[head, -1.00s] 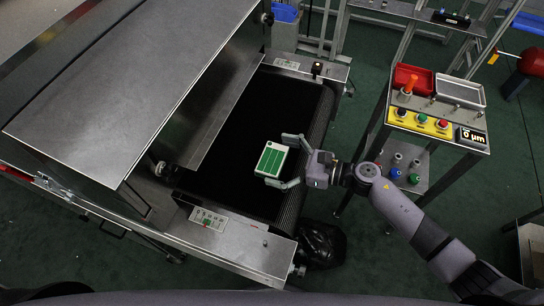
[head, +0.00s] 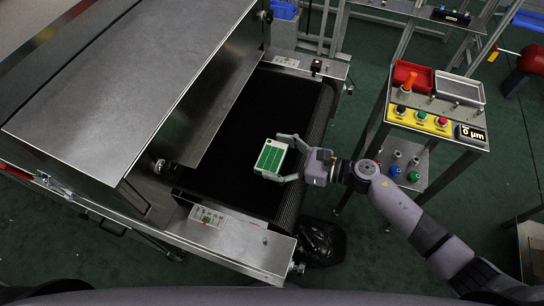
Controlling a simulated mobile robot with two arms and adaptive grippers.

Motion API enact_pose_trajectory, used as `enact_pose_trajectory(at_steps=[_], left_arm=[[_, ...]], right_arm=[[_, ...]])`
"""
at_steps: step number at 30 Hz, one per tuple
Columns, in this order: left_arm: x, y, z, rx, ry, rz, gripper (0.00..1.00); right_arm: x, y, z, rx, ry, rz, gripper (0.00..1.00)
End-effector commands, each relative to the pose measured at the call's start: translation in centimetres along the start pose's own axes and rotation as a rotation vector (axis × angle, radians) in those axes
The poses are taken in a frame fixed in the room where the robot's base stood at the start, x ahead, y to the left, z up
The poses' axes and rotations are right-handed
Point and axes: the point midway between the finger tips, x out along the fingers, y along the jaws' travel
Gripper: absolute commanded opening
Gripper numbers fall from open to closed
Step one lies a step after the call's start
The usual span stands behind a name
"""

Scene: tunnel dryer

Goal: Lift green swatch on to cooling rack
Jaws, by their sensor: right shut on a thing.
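The green swatch (head: 270,157) is a small green panel with pale lines and a pale edge. It is at the right part of the dryer's black belt (head: 262,105), near the belt's end. My right gripper (head: 279,158) comes from the right and is shut on the swatch, with one finger on its far side and one on its near side. I cannot tell whether the swatch touches the belt or is just above it. My left gripper is not in view. I cannot make out a cooling rack for certain.
The dryer's metal hood (head: 130,85) covers the belt's left part. A steel stand (head: 436,125) with red and grey trays and coloured buttons stands to the right. A black bag (head: 320,243) lies on the floor by the belt's end. A blue bin (head: 284,12) is at the back.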

Motion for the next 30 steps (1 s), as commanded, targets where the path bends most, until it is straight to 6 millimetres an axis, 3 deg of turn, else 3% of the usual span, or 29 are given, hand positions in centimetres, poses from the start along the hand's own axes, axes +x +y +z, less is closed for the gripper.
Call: enact_pose_trajectory(at_steps=[7,12,17,24,30], left_arm=[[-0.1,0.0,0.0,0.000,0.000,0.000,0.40],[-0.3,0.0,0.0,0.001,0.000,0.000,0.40],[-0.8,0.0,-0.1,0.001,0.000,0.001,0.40],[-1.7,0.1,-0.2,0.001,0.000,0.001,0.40],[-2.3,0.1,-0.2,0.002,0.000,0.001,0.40]], right_arm=[[-0.1,0.0,0.4,-0.001,0.000,0.000,0.50],[-0.4,-0.1,2.1,-0.005,0.000,0.001,0.50],[-0.9,-0.1,6.0,-0.010,-0.001,0.001,0.50],[-2.0,-0.1,13.2,-0.011,0.000,0.001,0.50],[-2.7,0.0,17.4,-0.006,-0.001,0.001,0.50]])
